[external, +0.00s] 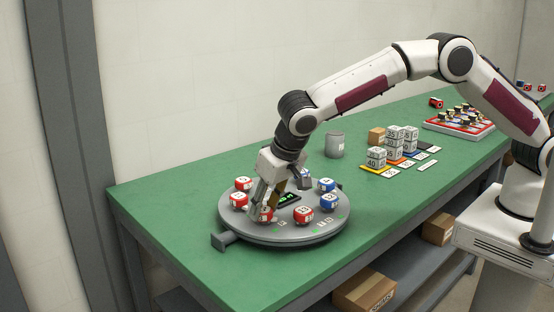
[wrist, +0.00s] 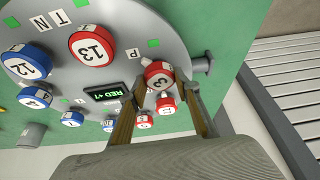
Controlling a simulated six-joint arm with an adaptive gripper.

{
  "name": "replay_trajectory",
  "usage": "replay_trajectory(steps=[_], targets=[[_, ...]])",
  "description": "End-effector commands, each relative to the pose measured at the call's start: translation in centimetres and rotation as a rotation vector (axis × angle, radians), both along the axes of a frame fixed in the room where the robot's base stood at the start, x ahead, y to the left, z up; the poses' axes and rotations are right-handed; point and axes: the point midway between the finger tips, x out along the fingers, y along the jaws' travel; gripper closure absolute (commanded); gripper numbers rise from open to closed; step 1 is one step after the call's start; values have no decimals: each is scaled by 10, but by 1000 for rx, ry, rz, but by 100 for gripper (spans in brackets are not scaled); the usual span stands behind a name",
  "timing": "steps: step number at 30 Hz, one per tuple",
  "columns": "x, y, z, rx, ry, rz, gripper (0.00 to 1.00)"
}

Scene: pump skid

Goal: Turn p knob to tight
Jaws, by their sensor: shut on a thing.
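A round grey turntable-like plate (external: 290,236) carries several red-and-white and blue-and-white numbered knobs around its rim. The letter P label (wrist: 133,52) lies beside a red-and-white knob (wrist: 157,70) in the wrist view. My gripper (wrist: 162,82) has its two fingers on either side of this knob and is shut on it. In the external view my gripper (external: 263,208) points down at the plate's near left side, and its fingers partly cover the knob (external: 268,213). A small display (wrist: 104,92) on the plate reads "RED +1", upside down in the wrist view.
Close by are a red knob 13 (wrist: 91,46), a blue knob 12 (wrist: 27,62) and other red knobs (external: 243,184). A grey cup (external: 334,145), stacked white numbered blocks (external: 393,142) and a red tray (external: 459,128) stand farther along the green table (external: 200,197).

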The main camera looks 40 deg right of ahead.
Motion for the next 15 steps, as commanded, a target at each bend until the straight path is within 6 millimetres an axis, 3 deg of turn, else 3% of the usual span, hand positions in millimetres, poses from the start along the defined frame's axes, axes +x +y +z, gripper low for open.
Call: replay_trajectory(steps=[10,11,12,15], targets=[[-2,0,-2,-3,4,-2,90],[-2,0,-2,-3,4,-2,63],[-2,0,-2,-3,4,-2,53],[-1,0,-1,-2,3,-2,51]])
